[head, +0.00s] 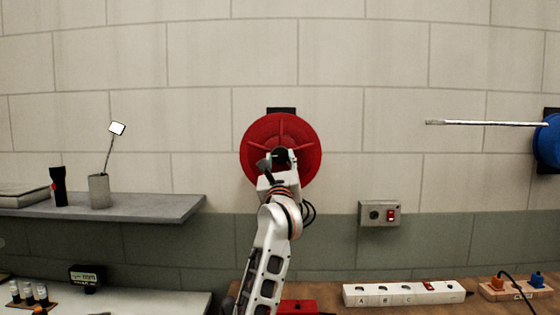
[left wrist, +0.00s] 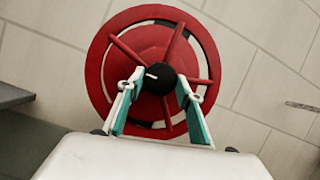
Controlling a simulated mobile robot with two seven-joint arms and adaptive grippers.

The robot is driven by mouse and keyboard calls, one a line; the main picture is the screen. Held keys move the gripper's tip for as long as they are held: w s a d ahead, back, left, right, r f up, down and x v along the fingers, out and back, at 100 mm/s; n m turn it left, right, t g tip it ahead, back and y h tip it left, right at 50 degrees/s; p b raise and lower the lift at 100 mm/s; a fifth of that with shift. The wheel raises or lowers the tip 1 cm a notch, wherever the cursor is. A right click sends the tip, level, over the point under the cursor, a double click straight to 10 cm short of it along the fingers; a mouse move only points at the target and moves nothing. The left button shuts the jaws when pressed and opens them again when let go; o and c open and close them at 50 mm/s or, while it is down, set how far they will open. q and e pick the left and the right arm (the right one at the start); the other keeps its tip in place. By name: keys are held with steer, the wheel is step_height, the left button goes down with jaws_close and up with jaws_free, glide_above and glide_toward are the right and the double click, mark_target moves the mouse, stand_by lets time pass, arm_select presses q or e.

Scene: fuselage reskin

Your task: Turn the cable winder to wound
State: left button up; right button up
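The cable winder is a red spoked reel (head: 256,133) on the block wall, in the middle of the head view. In the left wrist view the red reel (left wrist: 98,78) shows its spokes and a round black hub (left wrist: 157,78) with a short white mark. My left gripper (head: 279,160) is at the hub. In the left wrist view its two teal-padded fingers (left wrist: 158,88) stand one on each side of the hub, tips very near its edges. Whether they press on it I cannot tell. No cable is clearly visible. My right gripper is not in view.
A grey shelf (head: 150,208) on the left holds a cup (head: 98,190) and a black flashlight (head: 58,187). A switch box (head: 379,213) is on the wall lower right. A power strip (head: 402,293) lies below. A blue disc (head: 547,145) is at the right edge, near a metal rod (head: 475,123).

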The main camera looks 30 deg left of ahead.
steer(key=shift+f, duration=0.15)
arm_select(q)
steer(key=shift+f+n+b, duration=0.15)
steer(key=shift+n+b, duration=0.25)
steer(key=shift+b, duration=0.2)
steer(key=n+g+y+b, duration=0.1)
steer(key=n+b, duration=0.1)
steer(key=n+g+y+b, duration=0.1)
steer(key=n+b, duration=0.1)
steer(key=shift+w+d+f+n, duration=0.15)
steer(key=shift+w+f+n, duration=0.05)
steer(key=shift+n, duration=0.2)
steer(key=shift+n+b, duration=0.3)
steer(key=shift+n, duration=0.2)
steer(key=shift+r+n+g+y+b, duration=0.2)
steer(key=shift+n+g+y+b, duration=0.35)
steer(key=shift+n, duration=0.55)
steer(key=shift+r+n+g+b, duration=0.15)
steer(key=shift+n+g+b, duration=0.25)
steer(key=shift+n, duration=0.2)
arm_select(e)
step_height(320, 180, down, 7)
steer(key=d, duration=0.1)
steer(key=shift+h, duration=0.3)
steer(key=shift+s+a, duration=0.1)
